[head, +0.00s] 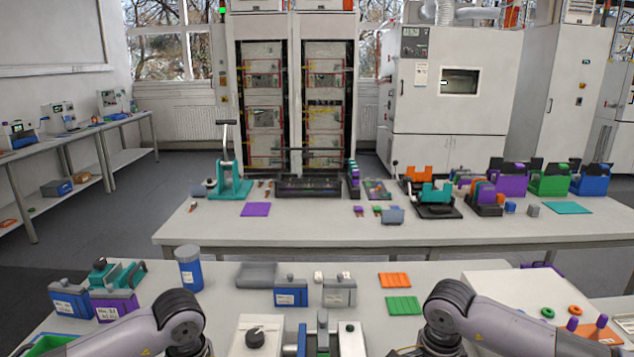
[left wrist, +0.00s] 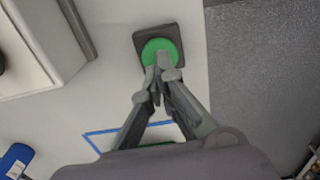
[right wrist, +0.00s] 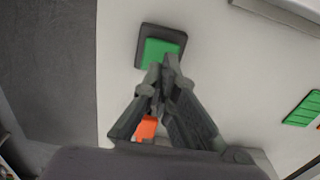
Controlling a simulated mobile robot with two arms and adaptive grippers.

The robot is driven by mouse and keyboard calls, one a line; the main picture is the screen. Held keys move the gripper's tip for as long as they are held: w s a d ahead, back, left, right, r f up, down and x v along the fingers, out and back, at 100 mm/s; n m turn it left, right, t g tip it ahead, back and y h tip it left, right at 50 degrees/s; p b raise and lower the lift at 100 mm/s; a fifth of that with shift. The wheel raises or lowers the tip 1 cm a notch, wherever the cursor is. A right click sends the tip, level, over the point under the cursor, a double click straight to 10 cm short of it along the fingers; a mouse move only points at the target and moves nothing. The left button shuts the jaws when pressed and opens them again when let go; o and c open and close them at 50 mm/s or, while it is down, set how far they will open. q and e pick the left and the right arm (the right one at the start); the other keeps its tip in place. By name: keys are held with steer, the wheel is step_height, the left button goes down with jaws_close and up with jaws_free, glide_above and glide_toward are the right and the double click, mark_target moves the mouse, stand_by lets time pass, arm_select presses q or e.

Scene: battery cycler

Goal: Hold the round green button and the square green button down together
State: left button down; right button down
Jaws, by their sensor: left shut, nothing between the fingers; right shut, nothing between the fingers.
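The round green button (left wrist: 156,47) sits on a dark square base in the left wrist view. My left gripper (left wrist: 162,66) is shut and empty, its fingertips overlapping the button's lower edge. The square green button (right wrist: 158,51) sits on a dark base in the right wrist view. My right gripper (right wrist: 164,66) is shut and empty, its fingertips overlapping the button's lower right part. I cannot tell whether either gripper touches its button or whether either button is pressed. Neither button nor fingertips can be made out in the head view.
A white box (left wrist: 35,45) stands left of the round button. A blue outline (left wrist: 100,133) marks the table. A green ribbed plate (right wrist: 304,108) lies right of the square button, and an orange piece (right wrist: 146,127) shows behind the right fingers. The table around both bases is clear.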

steer(key=shift+f, duration=1.9)
steer(key=shift+s, duration=0.1)
stand_by(0.6)
arm_select(q)
steer(key=shift+f, duration=0.2)
steer(key=shift+f, duration=1.85)
stand_by(3.3)
